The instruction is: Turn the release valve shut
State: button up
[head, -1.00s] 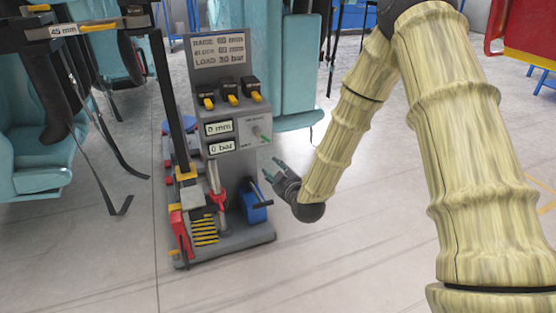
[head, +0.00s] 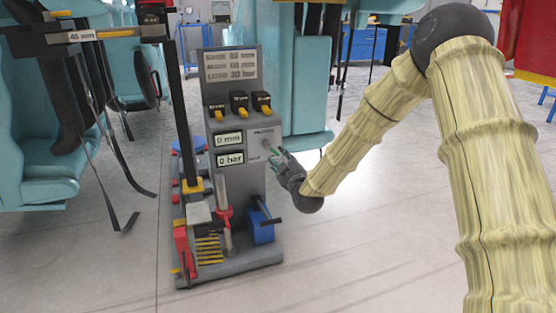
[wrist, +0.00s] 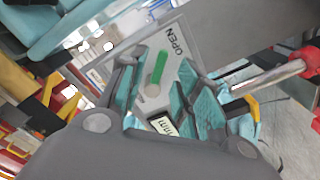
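The release valve shows in the wrist view as a green lever (wrist: 159,66) on a round grey hub, mounted on a grey panel. The lever's free end points toward the word OPEN on the panel. In the head view the valve (head: 267,144) is small, on the right of the panel face and partly covered by my fingers. My gripper (head: 278,158) is close in front of it. In the wrist view my gripper (wrist: 160,92) is open, its teal-padded fingers on either side of the hub and lever. I cannot tell whether they touch it.
The grey control stand (head: 235,125) carries readouts of 0 mm and 0 bar, and several yellow-tipped switches above. Teal seats (head: 298,75) are behind and left.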

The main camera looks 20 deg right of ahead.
aim_at(276, 153)
jog(key=shift+w+a+b, duration=0.1)
jog(key=shift+w+b, duration=0.3)
jog(key=shift+w, duration=1.3)
jog(key=shift+c, duration=0.2)
grip_shut()
